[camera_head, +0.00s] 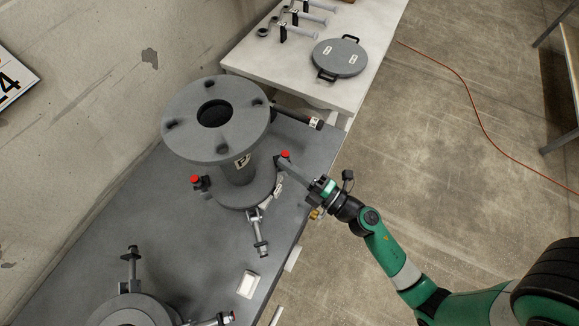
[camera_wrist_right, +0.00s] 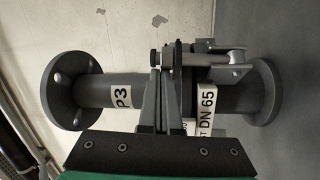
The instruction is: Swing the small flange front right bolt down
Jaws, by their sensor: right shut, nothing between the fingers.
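A grey upright pipe with a wide top flange (camera_head: 215,115) stands on a smaller lower flange (camera_head: 240,197). A red-capped bolt (camera_head: 284,155) stands up at the lower flange's right side; I take it for the front right bolt. In the right wrist view this bolt (camera_wrist_right: 190,58) lies across the picture beside a fork bracket (camera_wrist_right: 226,57). My right gripper (camera_head: 288,164) is shut and empty. Its fingertips are close by the bolt's head end; I cannot tell whether they touch. Another bolt (camera_head: 260,228) points outward at the front. My left gripper is not in view.
Another red-capped bolt (camera_head: 200,182) stands at the left. A black-and-grey bar (camera_head: 297,117) sticks out behind the pipe. A second fitting (camera_head: 135,310) is at the lower left. A white table (camera_head: 340,93) behind holds a round handled lid (camera_head: 340,57) and several eye bolts.

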